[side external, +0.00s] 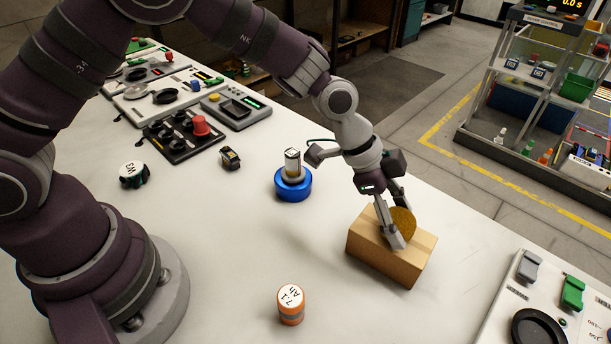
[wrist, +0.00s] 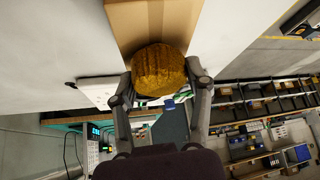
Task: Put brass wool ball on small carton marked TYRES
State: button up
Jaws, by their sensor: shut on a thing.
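The brass wool ball (side external: 403,221) is a rough golden-brown ball. It also shows in the wrist view (wrist: 158,71), between the two fingers. My gripper (side external: 399,222) is shut on the ball, with a finger on each side of it. The small carton (side external: 385,254) is a plain tan cardboard box on the white table, directly under the ball and fingers. In the wrist view the carton (wrist: 150,15) lies just beyond the ball. I cannot tell whether the ball touches the carton's top. No TYRES marking is readable on the faces that show.
A blue round holder (side external: 292,186) with a white-topped item stands left of the carton. An orange canister (side external: 291,304) stands nearer the front. A panel with grey and green parts (side external: 555,290) is at the lower right. The table between the canister and carton is clear.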

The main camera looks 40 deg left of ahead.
jog(key=o, duration=0.9)
jog(key=shift+f, duration=0.1)
jog(key=shift+o, duration=0.2)
jog(key=v, duration=1.2)
jog(key=s+a+r+n+t+y, duration=0.1)
jog(key=s+a+r+n+y, duration=0.1)
jog(key=s+a+n, duration=0.4)
jog(key=s+a+r+n+t+y, duration=0.2)
jog(key=s+a+n+y, duration=0.2)
jog(key=a, duration=0.5)
jog(key=s+n, duration=0.2)
jog(key=n, duration=0.1)
jog(key=shift+r+n, duration=0.3)
